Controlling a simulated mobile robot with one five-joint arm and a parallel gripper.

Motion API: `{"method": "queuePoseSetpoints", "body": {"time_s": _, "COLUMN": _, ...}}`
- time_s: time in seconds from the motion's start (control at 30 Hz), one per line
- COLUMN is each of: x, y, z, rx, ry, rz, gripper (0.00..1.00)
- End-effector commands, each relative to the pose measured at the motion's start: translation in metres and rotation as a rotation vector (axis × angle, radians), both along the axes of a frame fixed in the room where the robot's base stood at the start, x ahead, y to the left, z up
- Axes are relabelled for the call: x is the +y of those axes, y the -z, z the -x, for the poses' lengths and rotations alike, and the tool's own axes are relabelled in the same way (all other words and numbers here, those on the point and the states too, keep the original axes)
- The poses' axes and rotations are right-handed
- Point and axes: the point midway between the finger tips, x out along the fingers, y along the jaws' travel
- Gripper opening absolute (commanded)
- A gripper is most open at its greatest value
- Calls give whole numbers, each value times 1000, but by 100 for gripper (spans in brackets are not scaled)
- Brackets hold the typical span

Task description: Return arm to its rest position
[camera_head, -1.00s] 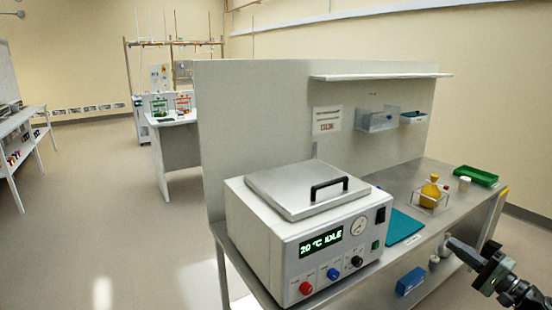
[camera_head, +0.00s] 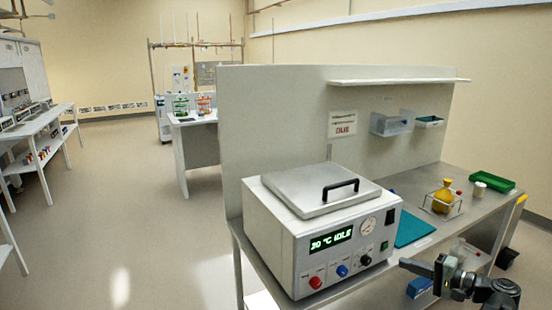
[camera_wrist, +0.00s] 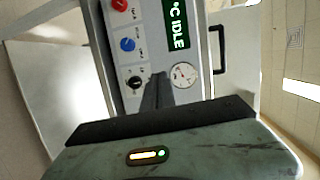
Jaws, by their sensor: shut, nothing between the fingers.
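My gripper (camera_head: 412,265) is at the lower right of the head view, in front of the bench's front edge and to the right of the white bath unit. Its fingers are shut with nothing between them. In the wrist view the shut fingers (camera_wrist: 157,92) point toward the bath unit's front panel. The bath unit (camera_head: 290,260) has a steel lid with a black handle and a green display reading 20 °C IDLE. I cannot tell the exact gap between the fingers and the unit.
The bench (camera_head: 480,215) holds a teal mat (camera_head: 413,228), a yellow flask (camera_head: 443,195) in a clear holder and a green tray (camera_head: 488,181). A blue box (camera_head: 419,287) is below. A grey panel (camera_head: 275,125) stands behind. Open floor (camera_head: 125,210) lies left, with side benches (camera_head: 45,140).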

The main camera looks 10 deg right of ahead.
Motion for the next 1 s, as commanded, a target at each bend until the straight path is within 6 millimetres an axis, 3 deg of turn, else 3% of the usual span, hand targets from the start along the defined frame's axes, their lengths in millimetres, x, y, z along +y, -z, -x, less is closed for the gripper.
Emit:
{"method": "queuePoseSetpoints", "body": {"time_s": 0.17, "x": 103, "y": 35, "z": -42, "rx": 209, "ry": -209, "rz": 158, "gripper": 0}}
{"method": "queuePoseSetpoints", "body": {"time_s": 0.23, "x": 156, "y": 55, "z": -53, "rx": 316, "ry": -322, "rz": 269, "gripper": 0}}
{"method": "queuePoseSetpoints", "body": {"time_s": 0.4, "x": 262, "y": 95, "z": -50, "rx": 537, "ry": -578, "rz": 600, "gripper": 0}}
{"method": "queuePoseSetpoints", "body": {"time_s": 0.5, "x": 307, "y": 106, "z": -41, "rx": 627, "ry": -702, "rz": 820, "gripper": 0}}
{"method": "queuePoseSetpoints", "body": {"time_s": 0.6, "x": 336, "y": 109, "z": -32, "rx": 683, "ry": -788, "rz": 1018, "gripper": 0}}
{"method": "queuePoseSetpoints", "body": {"time_s": 0.7, "x": 352, "y": 108, "z": -28, "rx": 710, "ry": -835, "rz": 1160, "gripper": 0}}
{"method": "queuePoseSetpoints", "body": {"time_s": 0.8, "x": 362, "y": 107, "z": -26, "rx": 719, "ry": -857, "rz": 1234, "gripper": 0}}
{"method": "queuePoseSetpoints", "body": {"time_s": 1.0, "x": 362, "y": 108, "z": -26, "rx": 724, "ry": -859, "rz": 1252, "gripper": 0}}
